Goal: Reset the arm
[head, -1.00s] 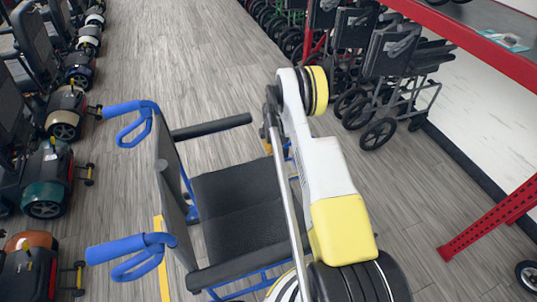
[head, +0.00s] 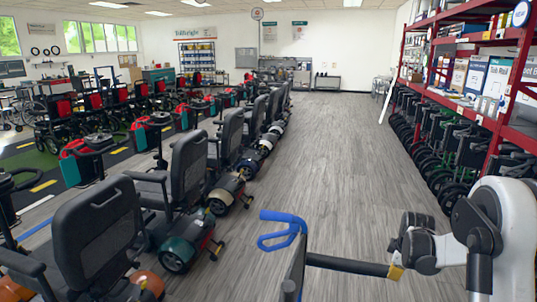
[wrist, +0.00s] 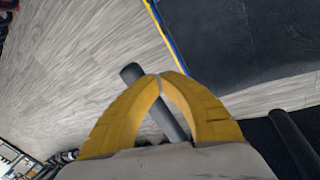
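My gripper (wrist: 160,78) shows in the wrist view with its two yellow fingers curved in and their tips together. A dark padded armrest bar (wrist: 131,72) runs behind the fingers and shows through the gap between them. I see no clear hold on it. In the head view my white and black arm is at the lower right, and a small yellow part of the gripper (head: 396,272) shows beside the far end of the armrest bar (head: 345,264). The fingertips are hidden there. The wheelchair's blue handle (head: 283,228) shows at the bottom; most of the chair is out of view.
A row of mobility scooters (head: 190,170) stands on the left. Folded wheelchairs (head: 440,150) stand under a red shelf rack (head: 500,135) on the right. The grey floor aisle (head: 330,150) between them is clear. The dark wheelchair seat (wrist: 240,40) is at the wrist view's upper right.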

